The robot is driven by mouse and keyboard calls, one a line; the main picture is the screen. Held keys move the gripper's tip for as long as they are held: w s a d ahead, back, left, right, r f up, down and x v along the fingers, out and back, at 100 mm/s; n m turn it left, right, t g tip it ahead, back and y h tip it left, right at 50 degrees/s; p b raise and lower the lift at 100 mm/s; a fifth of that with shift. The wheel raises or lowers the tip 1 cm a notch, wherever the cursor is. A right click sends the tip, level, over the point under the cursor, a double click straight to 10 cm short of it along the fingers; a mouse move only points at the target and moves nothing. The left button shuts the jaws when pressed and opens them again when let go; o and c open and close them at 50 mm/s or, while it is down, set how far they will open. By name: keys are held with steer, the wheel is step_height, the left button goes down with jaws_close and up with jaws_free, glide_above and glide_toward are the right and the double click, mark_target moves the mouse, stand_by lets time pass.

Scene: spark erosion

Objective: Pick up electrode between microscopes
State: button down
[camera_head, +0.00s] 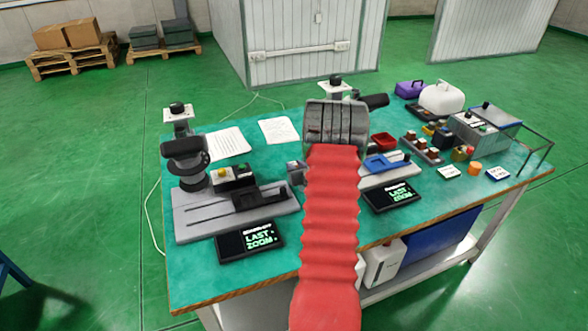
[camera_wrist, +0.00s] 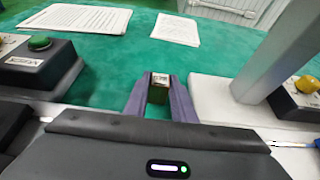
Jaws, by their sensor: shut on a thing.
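In the wrist view, my gripper (camera_wrist: 161,92) has its two dark fingers closed on a small block with a silvery top, the electrode (camera_wrist: 160,80). Its lower part looks dark between the fingers. It is over the green table top, between two microscope stations. In the head view the left microscope (camera_head: 184,152) stands on a grey base plate. The right microscope (camera_head: 336,84) is partly behind my arm.
Paper sheets (camera_head: 227,142) lie at the back of the green table (camera_head: 190,285). Two display tablets (camera_head: 249,241) lie along the front. A control box with a green button (camera_wrist: 38,50) is left in the wrist view. Red and blue trays (camera_head: 387,162) and boxes crowd the right.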

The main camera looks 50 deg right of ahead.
steer(key=shift+r, duration=0.2)
step_height(320, 180, up, 10)
steer(key=shift+f, duration=0.15)
stand_by(0.4)
steer(key=shift+s, duration=0.1)
stand_by(0.4)
